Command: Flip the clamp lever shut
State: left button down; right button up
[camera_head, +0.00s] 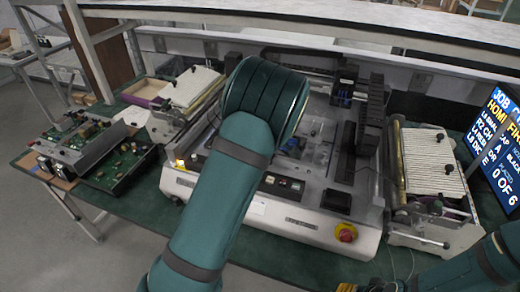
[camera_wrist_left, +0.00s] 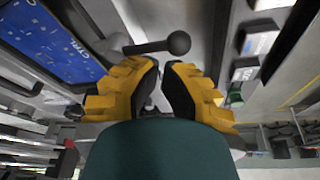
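In the left wrist view a metal lever (camera_wrist_left: 148,48) with a dark ball knob lies just beyond the fingertips of my left gripper (camera_wrist_left: 160,65). The knob is beyond and slightly right of the tips. The two yellow-ridged fingers nearly meet at their tips, with only a narrow gap and nothing seen held. I cannot tell whether they touch the lever. In the head view my left arm covers that gripper, the lever and part of the machine (camera_head: 311,215). My right gripper (camera_head: 368,287) shows only partly at the bottom edge; its finger opening is unclear.
A blue control panel (camera_wrist_left: 50,40) is at the upper left in the wrist view. In the head view a red and yellow knob (camera_head: 346,232) is on the machine's front. Slotted trays (camera_head: 430,165) stand at right, circuit boards (camera_head: 122,155) at left, and a screen (camera_head: 500,140) far right.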

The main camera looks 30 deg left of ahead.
pick_arm(q)
jog(key=shift+s+d+n+g, duration=0.2)
jog(key=shift+n+g, duration=0.1)
jog(key=shift+n, duration=0.3)
jog(key=shift+s+d+p, duration=0.1)
jog(key=shift+d+p, duration=0.1)
jog(key=shift+p, duration=0.15)
pick_arm(e)
jog(key=shift+w+r, duration=0.15)
jog(key=shift+r, duration=0.35)
pick_arm(q)
jog(key=shift+d, duration=0.1)
jog(key=shift+r, duration=0.1)
pick_arm(e)
jog(key=shift+r, duration=0.15)
